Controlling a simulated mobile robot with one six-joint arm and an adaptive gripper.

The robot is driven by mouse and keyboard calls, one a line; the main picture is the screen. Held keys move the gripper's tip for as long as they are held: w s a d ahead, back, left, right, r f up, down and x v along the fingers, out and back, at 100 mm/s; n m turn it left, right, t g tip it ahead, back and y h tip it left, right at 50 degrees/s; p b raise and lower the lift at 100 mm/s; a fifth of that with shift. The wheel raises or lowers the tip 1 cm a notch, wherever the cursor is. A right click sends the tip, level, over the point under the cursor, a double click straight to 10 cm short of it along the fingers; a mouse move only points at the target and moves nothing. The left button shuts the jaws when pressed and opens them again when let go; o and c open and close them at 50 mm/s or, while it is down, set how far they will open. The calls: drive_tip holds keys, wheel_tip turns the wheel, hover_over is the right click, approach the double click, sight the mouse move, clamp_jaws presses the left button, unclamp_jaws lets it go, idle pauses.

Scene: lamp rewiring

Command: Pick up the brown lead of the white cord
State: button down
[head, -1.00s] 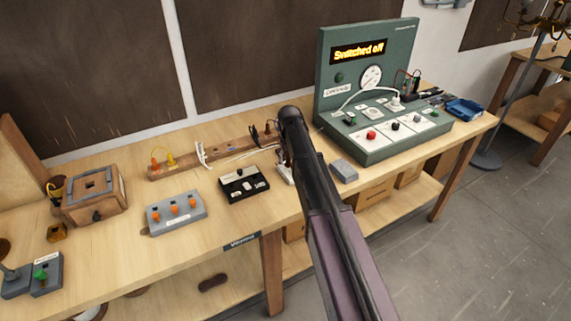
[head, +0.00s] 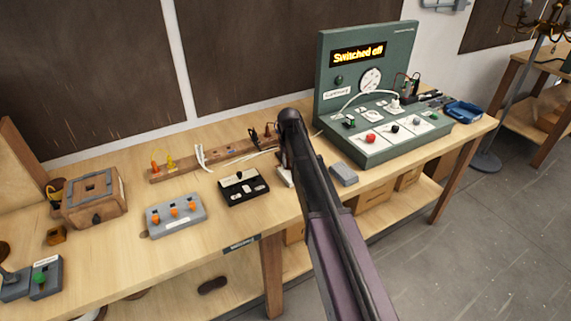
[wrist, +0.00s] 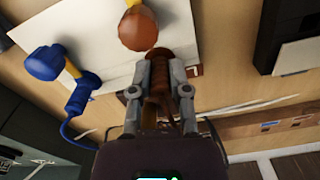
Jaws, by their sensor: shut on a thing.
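In the wrist view my gripper (wrist: 165,68) is shut on the brown lead (wrist: 159,78), which lies between its two grey fingers. A rounded brown end (wrist: 138,30) shows just beyond the fingertips, over a white plate (wrist: 105,48). Whether it is part of the held lead I cannot tell. A blue lead (wrist: 81,96) with a curled wire and another blue end (wrist: 43,63) lie to the left. In the head view my arm hides the gripper and the held lead. A piece of the white cord (head: 262,153) shows left of my arm.
A wooden strip (head: 222,155) with orange and yellow plugs lies behind a black box (head: 243,187) and a grey box with orange knobs (head: 176,214). The green panel (head: 366,150) reading "Switched off" stands right of my arm. A small grey block (head: 344,173) lies before it.

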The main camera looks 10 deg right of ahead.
sight(288, 158)
drive_tip(key=shift+r, duration=0.2)
wheel_tip(288, 158, up, 10)
drive_tip(key=p, duration=0.9)
drive_tip(key=shift+f+p, duration=0.2)
drive_tip(key=shift+p, duration=0.2)
drive_tip(key=shift+f, duration=0.1)
drive_tip(key=shift+f, duration=0.15)
drive_tip(key=shift+w, duration=0.15)
idle(0.3)
